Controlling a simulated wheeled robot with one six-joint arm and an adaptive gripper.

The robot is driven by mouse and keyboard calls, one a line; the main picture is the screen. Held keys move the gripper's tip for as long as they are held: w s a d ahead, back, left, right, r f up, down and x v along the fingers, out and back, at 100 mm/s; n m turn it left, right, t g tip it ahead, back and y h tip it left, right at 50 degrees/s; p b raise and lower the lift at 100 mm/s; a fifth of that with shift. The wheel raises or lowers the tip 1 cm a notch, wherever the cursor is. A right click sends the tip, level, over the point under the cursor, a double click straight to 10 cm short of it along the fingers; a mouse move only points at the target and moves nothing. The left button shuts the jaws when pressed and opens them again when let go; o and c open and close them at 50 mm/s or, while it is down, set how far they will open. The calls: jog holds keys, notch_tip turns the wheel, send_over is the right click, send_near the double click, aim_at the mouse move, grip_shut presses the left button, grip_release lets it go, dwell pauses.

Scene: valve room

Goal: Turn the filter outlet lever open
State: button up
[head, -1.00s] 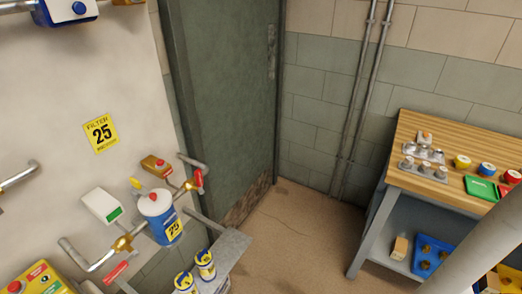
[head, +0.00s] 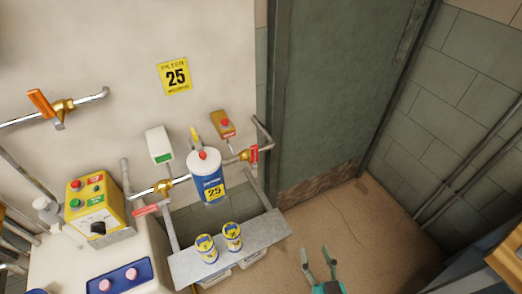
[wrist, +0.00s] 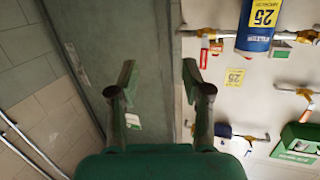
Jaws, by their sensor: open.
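The white and blue filter canister (head: 207,180) with a yellow 25 label hangs on the wall panel in the head view. A brass valve with a red lever (head: 254,154) is on the pipe to its right; this lever stands across the pipe. Another red lever (head: 147,209) is at the brass valve on its left. No readable mark tells which is the outlet. My gripper (head: 317,254) is open and empty, apart from both levers. In the wrist view my gripper (wrist: 158,74) points towards the door and panel edge, with a red lever (wrist: 204,54) beyond its right finger.
A metal shelf (head: 265,238) with two small yellow-labelled tins (head: 232,236) juts out below the canister. A yellow control box (head: 95,211) stands at left. An orange-handled valve (head: 42,103) is on the upper left pipe. Floor (head: 345,225) before the door is clear.

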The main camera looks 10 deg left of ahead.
jog(key=w+a+r+n+y, duration=0.25)
jog(key=w+a+r, duration=0.3)
jog(key=w, duration=0.35)
jog(key=n+y, duration=0.2)
jog(key=y, duration=0.1)
send_near(255, 153)
jog(key=shift+g, duration=0.4)
jog(key=x, duration=1)
jog(key=shift+w+a+r, duration=0.1)
jog(key=shift+w+r, duration=0.25)
grip_shut()
